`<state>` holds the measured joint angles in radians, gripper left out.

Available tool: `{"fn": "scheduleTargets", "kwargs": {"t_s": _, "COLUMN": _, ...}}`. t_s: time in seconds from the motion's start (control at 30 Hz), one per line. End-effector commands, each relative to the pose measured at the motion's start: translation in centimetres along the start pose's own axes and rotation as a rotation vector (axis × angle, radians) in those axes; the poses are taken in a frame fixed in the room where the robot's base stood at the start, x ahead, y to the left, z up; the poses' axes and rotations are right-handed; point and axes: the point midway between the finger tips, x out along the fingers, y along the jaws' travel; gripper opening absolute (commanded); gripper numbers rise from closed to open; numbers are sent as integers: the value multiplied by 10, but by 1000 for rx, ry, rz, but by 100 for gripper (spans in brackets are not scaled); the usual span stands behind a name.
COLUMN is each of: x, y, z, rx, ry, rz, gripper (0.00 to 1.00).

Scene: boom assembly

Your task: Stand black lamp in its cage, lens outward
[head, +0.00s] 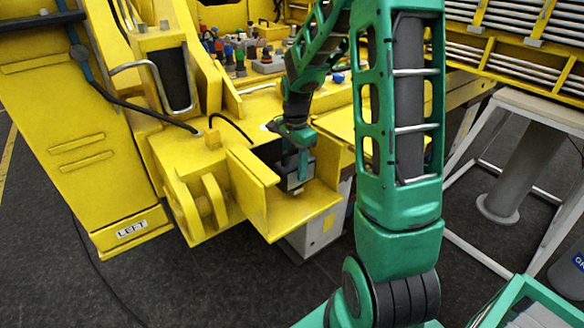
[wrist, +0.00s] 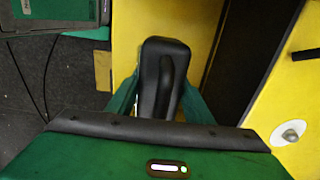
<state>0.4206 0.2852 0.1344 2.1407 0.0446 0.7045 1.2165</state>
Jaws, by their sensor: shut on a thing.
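The black lamp (wrist: 166,62) is a dark rounded block with a raised ridge along its back in the wrist view. My gripper (wrist: 160,98) has a green finger on each side of it and is shut on it. In the head view my gripper (head: 304,163) points down and holds the lamp (head: 296,181) upright inside the open yellow cage. The cage (head: 306,212) has a floor plate and a side plate at the left. I cannot tell whether the lamp touches the floor, and its lens is not clearly seen.
Yellow boom structure (head: 90,150) fills the left. Several coloured knobs and small parts (head: 240,55) lie on the yellow deck behind. A teal-edged bin (head: 525,305) is at the lower right. Dark floor lies below the cage.

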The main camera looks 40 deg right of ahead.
Motion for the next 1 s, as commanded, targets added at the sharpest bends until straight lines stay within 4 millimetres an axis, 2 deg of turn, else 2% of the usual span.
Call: {"fn": "scheduleTargets", "kwargs": {"t_s": 1.0, "x": 14, "y": 0, "z": 0, "rx": 0, "ry": 0, "rz": -1, "gripper": 0}}
